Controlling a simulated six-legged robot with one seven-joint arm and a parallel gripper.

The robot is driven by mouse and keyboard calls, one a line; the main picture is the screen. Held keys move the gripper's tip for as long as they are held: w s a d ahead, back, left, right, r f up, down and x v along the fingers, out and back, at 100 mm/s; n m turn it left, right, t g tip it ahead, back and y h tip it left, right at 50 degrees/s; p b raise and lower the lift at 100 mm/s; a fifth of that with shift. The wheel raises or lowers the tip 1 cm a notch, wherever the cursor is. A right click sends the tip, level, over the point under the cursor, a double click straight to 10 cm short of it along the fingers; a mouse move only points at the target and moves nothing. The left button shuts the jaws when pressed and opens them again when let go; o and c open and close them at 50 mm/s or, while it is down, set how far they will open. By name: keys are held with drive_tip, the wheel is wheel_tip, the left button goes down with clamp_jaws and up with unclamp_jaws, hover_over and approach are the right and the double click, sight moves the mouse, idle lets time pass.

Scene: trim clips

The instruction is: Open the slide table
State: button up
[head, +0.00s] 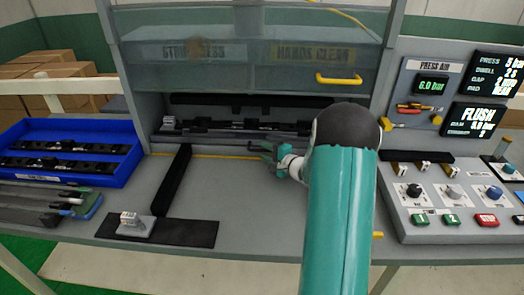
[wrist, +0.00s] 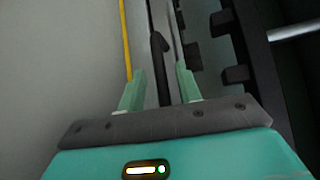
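The slide table (head: 200,140) is the grey platform inside the press opening, with a black trim part (head: 240,125) lying along it. A yellow line (head: 215,156) runs along the bench in front of it. My gripper (head: 262,152) is at the front edge of the slide table, right of its middle. In the wrist view my gripper (wrist: 160,73) is open, with its two pale green fingers apart. A dark bar with a rounded end (wrist: 159,43) shows between and beyond the fingers; it looks like a handle. I cannot tell whether the fingers touch it.
A clear guard with a yellow handle (head: 338,79) is raised above the opening. A blue tray (head: 70,178) with black trims stands at left. A black strip (head: 174,181) and a dark mat (head: 190,234) lie on the bench. A button panel (head: 450,195) stands at right.

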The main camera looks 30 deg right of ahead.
drive_tip(key=shift+w+a+f, duration=0.1)
drive_tip(key=shift+w, duration=0.6)
drive_tip(key=shift+s, duration=0.1)
clamp_jaws()
